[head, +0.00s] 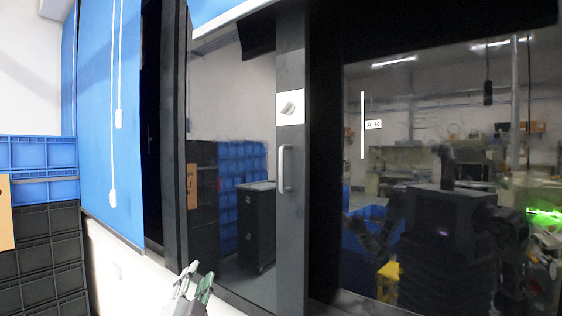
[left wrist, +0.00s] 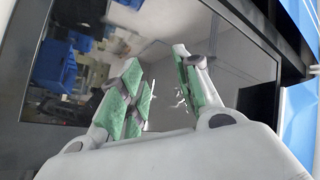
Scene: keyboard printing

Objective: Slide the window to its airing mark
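The sliding window pane (head: 230,235) stands left of centre in the head view, its dark right stile (head: 291,225) carrying a vertical grey handle (head: 286,168) and a white latch plate (head: 290,107). The airing mark is a white vertical line (head: 362,125) with an "AIR" label (head: 373,124) on the dark glass right of the stile; the stile stands left of the line, apart from it. My left gripper (head: 197,276) is low, left of and below the handle, not touching it. In the left wrist view its green-padded fingers (left wrist: 156,62) are apart and empty before the glass. My right gripper is not seen.
A blue blind (head: 105,110) with white cords (head: 114,150) hangs left of the window. Blue and black crates (head: 38,225) are stacked at far left. The pale sill (head: 125,275) runs below. The glass shows room objects, probably reflections.

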